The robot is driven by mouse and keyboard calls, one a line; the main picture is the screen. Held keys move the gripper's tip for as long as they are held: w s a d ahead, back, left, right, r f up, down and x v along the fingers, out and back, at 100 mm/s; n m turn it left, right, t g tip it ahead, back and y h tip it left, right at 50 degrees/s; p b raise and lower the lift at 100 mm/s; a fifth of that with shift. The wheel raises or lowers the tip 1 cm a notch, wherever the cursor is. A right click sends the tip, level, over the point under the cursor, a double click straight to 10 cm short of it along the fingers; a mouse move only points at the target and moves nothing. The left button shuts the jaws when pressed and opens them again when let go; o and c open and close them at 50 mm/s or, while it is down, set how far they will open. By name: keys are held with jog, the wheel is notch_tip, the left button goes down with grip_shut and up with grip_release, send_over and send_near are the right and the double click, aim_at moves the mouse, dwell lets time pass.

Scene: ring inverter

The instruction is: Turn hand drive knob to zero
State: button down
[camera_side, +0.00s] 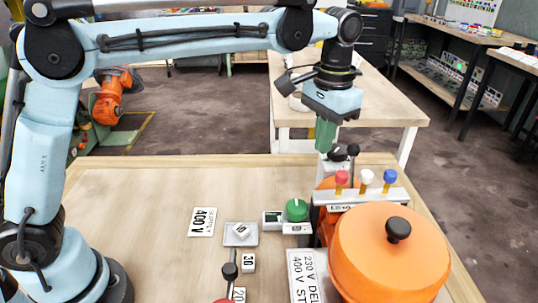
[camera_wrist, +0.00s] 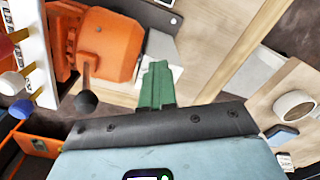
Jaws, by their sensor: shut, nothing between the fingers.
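My gripper (camera_side: 325,138) points down with its green fingers together and empty, above the back of the orange machine. In the wrist view the shut fingers (camera_wrist: 156,84) show next to an orange housing (camera_wrist: 108,45). A lever with a black ball (camera_wrist: 86,102) stands left of the fingers there. A green round knob (camera_side: 297,209) with a pale mark sits on a small white block, left of the machine. Black knobs (camera_side: 352,150) show beside the fingers in the side view. I cannot tell which knob is the hand drive knob, and no zero mark is readable.
A large orange drum (camera_side: 385,262) with a black top knob (camera_side: 398,230) fills the front right. Red, white and blue pegs (camera_side: 366,177) stand on a white bar behind it. The table's back left is clear.

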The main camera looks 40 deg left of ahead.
jog(key=shift+s+d+f+h, duration=0.15)
jog(key=shift+d+f, duration=0.15)
jog(key=shift+d, duration=0.35)
jog(key=shift+w+d+f+h, duration=0.15)
jog(key=shift+d+f, duration=0.1)
jog(key=shift+d, duration=0.4)
jog(key=shift+s, duration=0.25)
notch_tip(320, 180, up, 6)
jog(key=shift+s+a, duration=0.25)
jog(key=shift+a, duration=0.1)
jog(key=shift+a+r, duration=0.1)
